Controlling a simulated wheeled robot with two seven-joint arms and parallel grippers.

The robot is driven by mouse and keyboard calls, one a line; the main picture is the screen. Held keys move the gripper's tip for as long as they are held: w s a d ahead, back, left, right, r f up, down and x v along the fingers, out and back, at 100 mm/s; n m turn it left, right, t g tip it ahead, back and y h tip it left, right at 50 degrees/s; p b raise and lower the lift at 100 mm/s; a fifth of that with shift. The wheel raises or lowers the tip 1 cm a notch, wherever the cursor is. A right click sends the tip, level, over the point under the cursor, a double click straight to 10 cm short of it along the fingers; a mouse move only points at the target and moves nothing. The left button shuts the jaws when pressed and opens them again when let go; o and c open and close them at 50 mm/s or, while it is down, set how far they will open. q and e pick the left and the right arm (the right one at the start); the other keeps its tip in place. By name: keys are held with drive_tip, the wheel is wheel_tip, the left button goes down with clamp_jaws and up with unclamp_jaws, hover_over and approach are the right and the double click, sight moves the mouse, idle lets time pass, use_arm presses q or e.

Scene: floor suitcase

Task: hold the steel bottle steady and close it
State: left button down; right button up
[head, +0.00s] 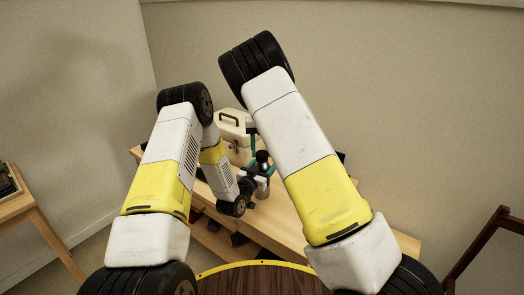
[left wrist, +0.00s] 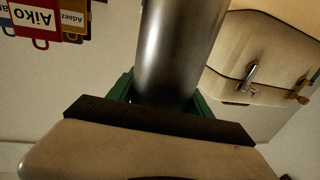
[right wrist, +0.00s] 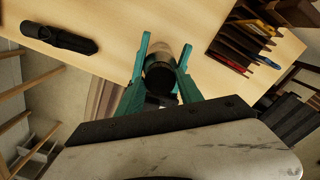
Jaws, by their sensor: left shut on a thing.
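The steel bottle (left wrist: 178,50) is a grey metal cylinder. In the left wrist view it stands between the green fingers of my left gripper (left wrist: 162,98), which is shut on its body. In the head view the bottle's black top (head: 262,157) shows upright above the bench. In the right wrist view the teal fingers of my right gripper (right wrist: 166,45) lie on either side of a round black cap (right wrist: 158,75). I cannot tell whether they press on it or stand slightly apart. Whether the cap is seated on the bottle is hidden.
A cream case (left wrist: 262,75) with metal latches stands close beside the bottle on the wooden bench (head: 285,215). In the right wrist view a black object (right wrist: 60,38) and a brown rack (right wrist: 245,45) lie on the bench.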

drive_tip(key=shift+o, duration=1.3)
drive_tip(key=shift+r, duration=2.25)
drive_tip(key=shift+c, duration=0.3)
